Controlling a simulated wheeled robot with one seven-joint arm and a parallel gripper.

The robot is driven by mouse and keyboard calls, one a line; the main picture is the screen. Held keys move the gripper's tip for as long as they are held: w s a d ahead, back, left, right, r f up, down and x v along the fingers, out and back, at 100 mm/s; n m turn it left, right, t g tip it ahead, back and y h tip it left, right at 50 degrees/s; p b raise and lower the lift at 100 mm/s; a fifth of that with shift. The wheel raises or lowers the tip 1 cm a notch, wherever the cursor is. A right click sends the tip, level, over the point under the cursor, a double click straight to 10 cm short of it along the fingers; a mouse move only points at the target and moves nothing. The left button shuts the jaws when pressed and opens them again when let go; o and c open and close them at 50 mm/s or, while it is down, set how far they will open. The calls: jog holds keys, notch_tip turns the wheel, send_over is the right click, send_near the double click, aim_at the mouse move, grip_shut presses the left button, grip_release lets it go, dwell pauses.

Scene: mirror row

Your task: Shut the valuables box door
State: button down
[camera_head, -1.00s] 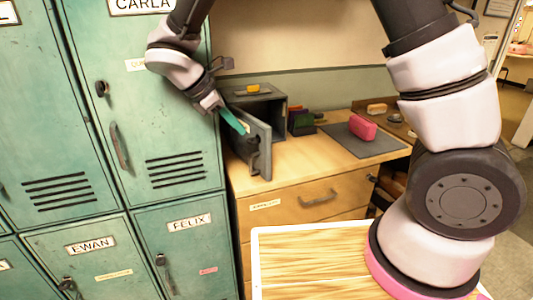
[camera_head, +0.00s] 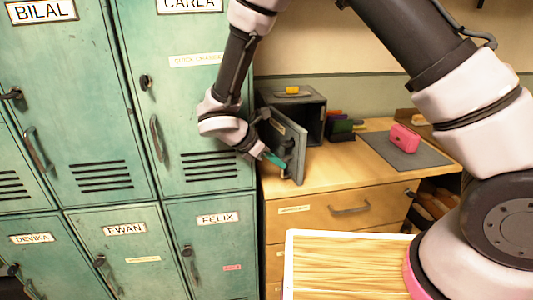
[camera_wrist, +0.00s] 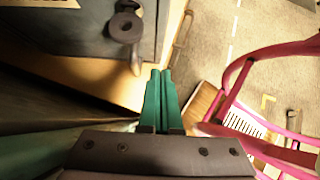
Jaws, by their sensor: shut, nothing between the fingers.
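The valuables box (camera_head: 312,117) is a grey box on the wooden cabinet top, beside the green lockers. Its grey door (camera_head: 288,135) stands open, swung out toward the front; a dark knob and a handle show on its face in the wrist view (camera_wrist: 90,22). My gripper (camera_head: 275,160) is shut and empty, with green fingers, at the lower part of the door on its left side in the head view. In the wrist view its fingertips (camera_wrist: 160,72) point just below the door's handle; I cannot tell whether they touch the door.
Green lockers (camera_head: 180,110) stand close on the left. A yellow item (camera_head: 292,91) lies on top of the box. A pink item (camera_head: 405,138) rests on a grey mat (camera_head: 375,148) at right. In the wrist view a pink frame (camera_wrist: 240,75) stands beyond the fingers.

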jog(key=shift+w+d+f, duration=0.1)
jog(key=shift+w+d, duration=0.5)
jog(key=shift+d, duration=0.35)
jog(key=shift+w+d+f, duration=0.1)
jog(key=shift+w+d, duration=0.45)
jog(key=shift+d, duration=0.4)
jog(key=shift+d, duration=0.1)
